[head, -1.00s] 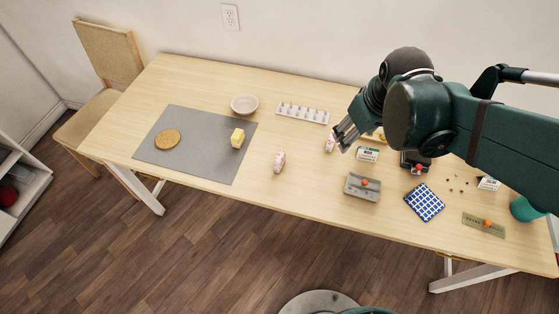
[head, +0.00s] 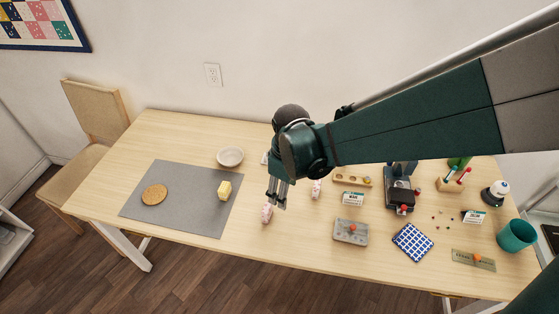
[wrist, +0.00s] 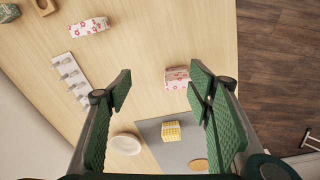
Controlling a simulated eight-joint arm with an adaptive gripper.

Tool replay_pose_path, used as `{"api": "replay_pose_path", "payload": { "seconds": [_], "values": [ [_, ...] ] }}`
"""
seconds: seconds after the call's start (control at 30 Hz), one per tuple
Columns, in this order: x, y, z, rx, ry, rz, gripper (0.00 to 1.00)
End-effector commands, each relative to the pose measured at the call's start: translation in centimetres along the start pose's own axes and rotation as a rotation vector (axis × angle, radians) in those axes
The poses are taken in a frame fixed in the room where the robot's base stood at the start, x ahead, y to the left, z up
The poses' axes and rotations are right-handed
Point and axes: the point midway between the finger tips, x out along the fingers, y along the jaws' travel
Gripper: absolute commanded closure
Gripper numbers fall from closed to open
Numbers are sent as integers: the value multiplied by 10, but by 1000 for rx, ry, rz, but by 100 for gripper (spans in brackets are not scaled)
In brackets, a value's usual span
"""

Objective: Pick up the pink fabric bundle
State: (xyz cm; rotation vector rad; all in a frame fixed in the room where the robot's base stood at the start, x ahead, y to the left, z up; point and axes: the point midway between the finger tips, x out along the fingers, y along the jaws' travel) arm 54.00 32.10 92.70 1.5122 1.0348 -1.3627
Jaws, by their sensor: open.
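The pink fabric bundle (head: 267,213), a small patterned roll, lies on the table to the right of the grey mat. In the wrist view the pink bundle (wrist: 176,79) shows between my open fingers, nearer the right one, some way beyond the tips. My gripper (head: 277,197) points down above the table beside this bundle in the head view; it is open and empty. In the wrist view both fingers of my gripper (wrist: 160,88) are spread wide. A second bundle, whitish with pink-red flowers (head: 316,189), lies further right; it also shows in the wrist view (wrist: 88,26).
A grey mat (head: 150,205) holds a yellow bundle (head: 224,190) and a cork disc (head: 154,194). A white bowl (head: 230,156) stands behind it. A white rack (wrist: 70,78) is partly hidden in the head view. A grey tin (head: 350,231) and sewing items lie to the right.

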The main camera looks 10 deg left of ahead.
Motion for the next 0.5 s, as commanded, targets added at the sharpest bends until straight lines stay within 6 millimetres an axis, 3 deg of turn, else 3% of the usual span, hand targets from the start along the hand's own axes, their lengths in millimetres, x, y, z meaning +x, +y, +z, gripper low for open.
{"api": "replay_pose_path", "payload": {
  "seconds": [0.2,0.5],
  "values": [
    [27,-19,-28,-113,-33,-33,49],
    [48,-33,-44,-194,-58,-58,49]
  ]
}}
